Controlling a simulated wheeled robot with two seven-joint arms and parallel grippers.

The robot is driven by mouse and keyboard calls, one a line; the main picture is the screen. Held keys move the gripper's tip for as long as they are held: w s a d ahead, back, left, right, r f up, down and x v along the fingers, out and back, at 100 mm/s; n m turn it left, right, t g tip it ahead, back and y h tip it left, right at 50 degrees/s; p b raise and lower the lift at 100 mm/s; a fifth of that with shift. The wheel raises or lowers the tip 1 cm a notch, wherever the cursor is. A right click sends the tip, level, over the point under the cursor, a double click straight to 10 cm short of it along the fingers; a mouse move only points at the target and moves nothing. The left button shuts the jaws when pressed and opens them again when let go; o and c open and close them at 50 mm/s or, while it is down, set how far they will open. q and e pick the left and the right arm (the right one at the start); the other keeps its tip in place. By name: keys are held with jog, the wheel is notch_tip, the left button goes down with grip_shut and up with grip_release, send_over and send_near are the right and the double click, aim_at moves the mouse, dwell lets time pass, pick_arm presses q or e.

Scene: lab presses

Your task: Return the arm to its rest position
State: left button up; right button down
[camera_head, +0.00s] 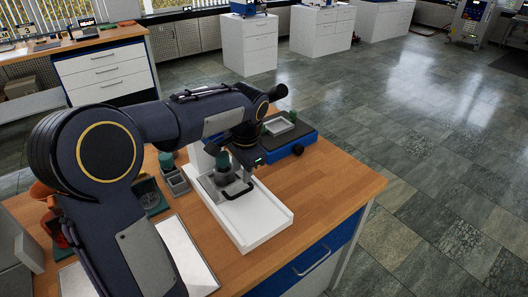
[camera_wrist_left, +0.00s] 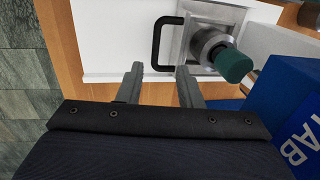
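My left arm (camera_head: 105,150) comes in from the left in the head view and reaches over the wooden table, bent and raised. Its gripper is mostly hidden there behind the wrist and the things near it. In the left wrist view the left gripper (camera_wrist_left: 162,82) is open, its two fingers apart with nothing between the tips. A black handle (camera_wrist_left: 157,42) lies just beyond the fingertips, and no contact shows. Next to it is a metal press with a dark green knob (camera_wrist_left: 233,65). In the head view the press (camera_head: 222,180) stands on a white base (camera_head: 262,222). My right gripper is not in view.
A blue device (camera_head: 290,140) stands behind the press; a blue box with lettering (camera_wrist_left: 290,110) is at right in the wrist view. Grey holders (camera_head: 174,180) and a pale tray (camera_head: 185,250) lie left of the press. The table's right end (camera_head: 335,190) is clear.

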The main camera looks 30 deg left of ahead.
pick_arm(q)
jog(key=s+d+f+n+t+h, duration=0.1)
jog(key=s+d+n+t+h, duration=0.1)
jog(key=s+d, duration=0.5)
jog(key=s+d+f+n+t+h, duration=0.1)
jog(key=s+d+n+t+h, duration=0.1)
jog(key=s+d, duration=0.5)
jog(key=s+n+h, duration=0.1)
jog(key=s+n, duration=0.1)
jog(key=s, duration=0.4)
jog(key=shift+s+t+h, duration=0.2)
jog(key=shift+t+h, duration=0.1)
jog(key=shift+t, duration=0.1)
